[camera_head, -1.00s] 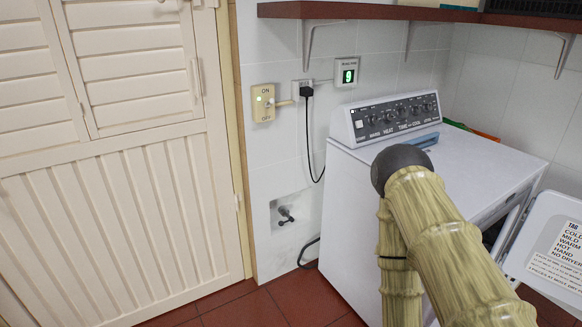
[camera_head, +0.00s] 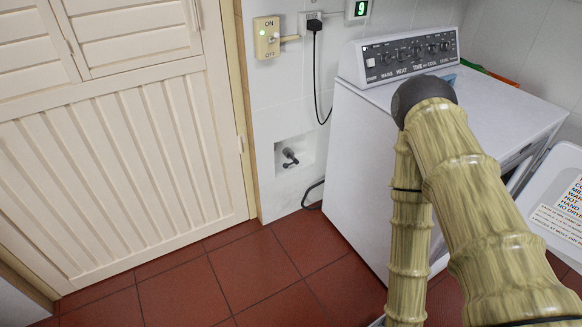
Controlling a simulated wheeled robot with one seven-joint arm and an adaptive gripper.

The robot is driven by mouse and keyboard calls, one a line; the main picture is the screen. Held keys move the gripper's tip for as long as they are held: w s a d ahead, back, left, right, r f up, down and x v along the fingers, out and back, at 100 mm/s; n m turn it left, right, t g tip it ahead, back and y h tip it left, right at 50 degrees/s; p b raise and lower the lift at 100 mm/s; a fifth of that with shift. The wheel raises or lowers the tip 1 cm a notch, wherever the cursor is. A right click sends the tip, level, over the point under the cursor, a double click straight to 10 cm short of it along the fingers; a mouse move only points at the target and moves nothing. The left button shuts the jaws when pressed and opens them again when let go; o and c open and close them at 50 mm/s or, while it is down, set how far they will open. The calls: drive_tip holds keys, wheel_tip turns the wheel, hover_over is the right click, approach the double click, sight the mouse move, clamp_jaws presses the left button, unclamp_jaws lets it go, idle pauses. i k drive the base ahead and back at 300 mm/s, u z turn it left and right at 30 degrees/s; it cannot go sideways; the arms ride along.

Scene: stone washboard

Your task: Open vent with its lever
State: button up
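A cream door has slatted louver panels (camera_head: 128,45) at the upper left, which look like the vent. Their upper part is cut off by the top edge. A thin upright rod or handle (camera_head: 194,15) shows at the right edge of the louvers. I cannot tell whether it is the vent's lever. The slats look closed or nearly so. My bamboo-patterned arm with a dark round joint rises at the right, in front of the white machine and well apart from the louvers. My gripper is not in view.
A white machine with a dark control panel (camera_head: 410,54) stands at the right. An ON/OFF switch box (camera_head: 267,37) and a black plug (camera_head: 314,24) are on the wall. A tap (camera_head: 290,156) sits in a wall recess. Red tiled floor (camera_head: 250,275) is clear before the door.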

sight(285, 166)
drive_tip(key=u, duration=0.65)
drive_tip(key=i, duration=1.1)
drive_tip(key=z, duration=0.3)
